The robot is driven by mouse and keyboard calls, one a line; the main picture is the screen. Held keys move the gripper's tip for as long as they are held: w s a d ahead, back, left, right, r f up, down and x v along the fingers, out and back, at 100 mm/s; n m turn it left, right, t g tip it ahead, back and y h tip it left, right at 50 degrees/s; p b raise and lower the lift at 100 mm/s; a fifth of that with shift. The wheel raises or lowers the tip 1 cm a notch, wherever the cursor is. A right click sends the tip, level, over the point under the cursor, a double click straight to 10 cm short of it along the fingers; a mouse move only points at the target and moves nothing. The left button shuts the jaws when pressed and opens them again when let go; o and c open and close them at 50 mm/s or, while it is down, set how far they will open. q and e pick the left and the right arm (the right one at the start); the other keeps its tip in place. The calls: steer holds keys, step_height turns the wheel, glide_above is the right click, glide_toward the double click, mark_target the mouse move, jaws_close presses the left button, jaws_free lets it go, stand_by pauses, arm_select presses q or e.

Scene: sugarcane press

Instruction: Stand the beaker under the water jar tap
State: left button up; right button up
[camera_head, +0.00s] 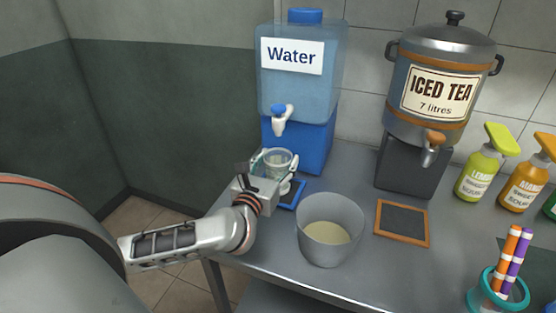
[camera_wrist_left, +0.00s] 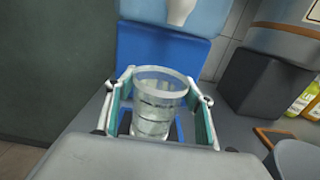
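The clear beaker (camera_head: 278,161) stands upright below the white tap (camera_head: 280,125) of the blue water jar (camera_head: 300,85). A small blue-framed mat (camera_head: 292,197) lies on the counter under or beside it. My left gripper (camera_head: 279,172) is around the beaker from the near side. In the left wrist view the beaker (camera_wrist_left: 158,105) sits between the two fingers (camera_wrist_left: 160,112), one at each side; whether both pads touch it is hard to tell. The beaker's base is partly hidden by the gripper. My right gripper is not in view.
A grey pot (camera_head: 330,230) with pale contents stands to the right of my left gripper. An iced tea urn (camera_head: 440,85) on a dark stand, an orange-framed mat (camera_head: 402,223), syrup bottles (camera_head: 482,175) and a teal cup of straws (camera_head: 497,290) are further right.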

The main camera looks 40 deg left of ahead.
arm_select(q)
steer(key=shift+o, duration=0.6)
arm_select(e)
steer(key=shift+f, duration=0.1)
arm_select(q)
steer(key=shift+r, duration=0.25)
steer(key=v, duration=1.2)
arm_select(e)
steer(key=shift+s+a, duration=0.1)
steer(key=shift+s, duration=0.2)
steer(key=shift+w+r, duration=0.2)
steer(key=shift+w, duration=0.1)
